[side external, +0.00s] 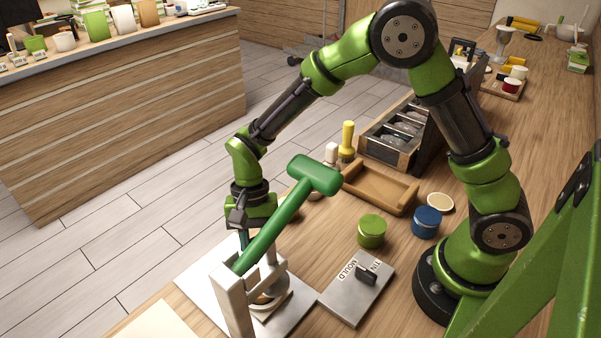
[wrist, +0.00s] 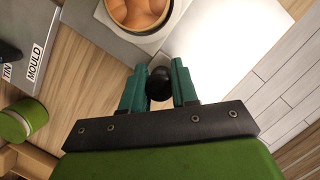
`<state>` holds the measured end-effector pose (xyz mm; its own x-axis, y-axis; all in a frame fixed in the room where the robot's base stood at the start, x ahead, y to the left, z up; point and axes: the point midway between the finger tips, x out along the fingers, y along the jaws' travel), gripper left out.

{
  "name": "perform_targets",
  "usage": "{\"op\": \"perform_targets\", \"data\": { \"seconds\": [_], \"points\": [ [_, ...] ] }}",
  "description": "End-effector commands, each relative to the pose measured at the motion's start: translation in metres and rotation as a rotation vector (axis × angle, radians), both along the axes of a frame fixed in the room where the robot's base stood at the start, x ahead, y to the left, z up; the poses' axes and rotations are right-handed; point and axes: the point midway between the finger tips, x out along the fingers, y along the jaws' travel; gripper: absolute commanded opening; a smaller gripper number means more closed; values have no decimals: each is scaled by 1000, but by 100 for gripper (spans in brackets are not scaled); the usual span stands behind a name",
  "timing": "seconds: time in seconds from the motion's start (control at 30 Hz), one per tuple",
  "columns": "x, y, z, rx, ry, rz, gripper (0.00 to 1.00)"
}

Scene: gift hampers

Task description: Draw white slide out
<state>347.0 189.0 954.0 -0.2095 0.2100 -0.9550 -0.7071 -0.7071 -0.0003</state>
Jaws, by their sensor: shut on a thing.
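The white slide (wrist: 176,22) shows at the top of the wrist view as a pale block with a round copper-coloured mould (wrist: 138,12) set in it. A black ball knob (wrist: 159,84) is between the teal fingers of my gripper (wrist: 159,88), which are shut on it. The knob's join to the slide is hard to see. In the side view, my gripper (side external: 244,240) points down behind the green T-shaped lever (side external: 275,225) of the press (side external: 232,300). The lever and press frame hide the fingertips and most of the slide there.
A white base plate (side external: 200,275) lies under the press. A grey plate marked "TIN MOULD" (side external: 345,300) adjoins it on the right. A green tin (side external: 372,231), a blue tin (side external: 427,222) and a wooden tray (side external: 380,190) stand farther back. The floor lies open beyond the bench edge.

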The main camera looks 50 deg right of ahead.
Motion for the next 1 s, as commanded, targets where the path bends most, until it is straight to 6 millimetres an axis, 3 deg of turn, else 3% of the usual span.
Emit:
{"op": "perform_targets", "data": {
  "seconds": [1.0],
  "points": [
    [63,-4,-1,-5,-2,-4,14]
  ]
}}
